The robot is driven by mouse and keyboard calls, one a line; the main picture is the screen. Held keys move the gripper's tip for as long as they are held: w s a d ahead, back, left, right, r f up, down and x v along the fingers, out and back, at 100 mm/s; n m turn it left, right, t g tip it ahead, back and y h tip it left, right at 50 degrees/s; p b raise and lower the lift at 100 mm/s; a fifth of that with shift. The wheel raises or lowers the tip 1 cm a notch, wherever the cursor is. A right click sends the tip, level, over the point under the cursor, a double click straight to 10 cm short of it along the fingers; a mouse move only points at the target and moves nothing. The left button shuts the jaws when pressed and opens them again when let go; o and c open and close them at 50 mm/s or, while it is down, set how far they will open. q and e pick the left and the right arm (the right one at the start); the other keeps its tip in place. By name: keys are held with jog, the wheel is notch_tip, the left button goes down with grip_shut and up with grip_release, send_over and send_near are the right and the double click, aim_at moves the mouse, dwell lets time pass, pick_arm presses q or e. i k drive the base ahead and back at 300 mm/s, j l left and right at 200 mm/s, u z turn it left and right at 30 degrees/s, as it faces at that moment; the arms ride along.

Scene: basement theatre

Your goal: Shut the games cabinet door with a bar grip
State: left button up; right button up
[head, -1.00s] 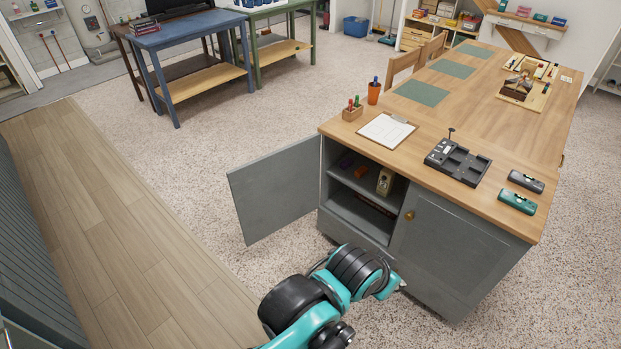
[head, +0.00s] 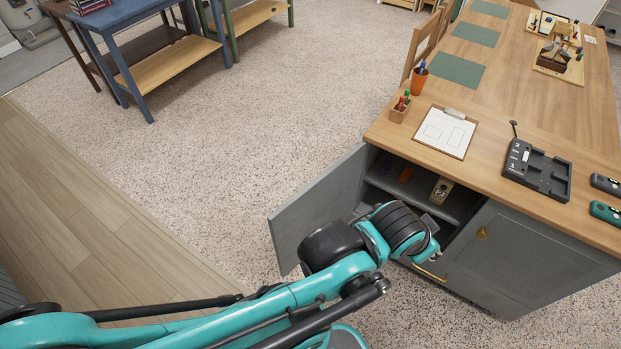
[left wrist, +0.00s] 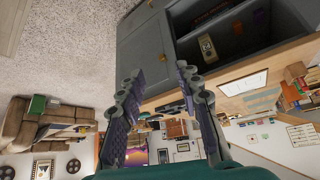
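The games cabinet is grey under a wooden top. Its left door (head: 312,208) stands wide open, swung out to the left. Its right door (head: 510,258) is shut, with a brass knob (head: 481,233); this door also shows in the left wrist view (left wrist: 147,55). My left arm reaches in front of the opening and covers part of the open door's lower right edge. Its fingers are hidden in the head view. In the left wrist view my left gripper (left wrist: 160,72) is open and empty, its fingers spread before the cabinet front. My right gripper is not in view.
A thin brass-coloured bar (head: 430,272) shows low beside my wrist. Inside the cabinet stands a pale box (head: 441,190). On top are a clipboard (head: 443,133), an orange cup (head: 419,80) and a dark tray (head: 537,170). The speckled floor left of the door is clear.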

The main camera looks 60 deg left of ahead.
aim_at(330, 197)
jog(key=k+j, duration=0.1)
jog(key=j, duration=0.35)
jog(key=k+j, duration=0.1)
jog(key=j, duration=0.85)
jog(key=k+j, duration=0.15)
jog(key=j, duration=0.35)
jog(key=k+j, duration=0.1)
jog(key=j, duration=0.35)
jog(key=k+j+z, duration=0.1)
jog(key=j, duration=0.4)
jog(key=k+j+u, duration=0.1)
jog(key=k+j, duration=0.15)
jog(key=k+j+u, duration=0.1)
jog(key=k+j, duration=0.15)
jog(key=j, duration=0.2)
jog(key=k+j, duration=0.2)
jog(key=j, duration=0.15)
jog(key=u, duration=0.05)
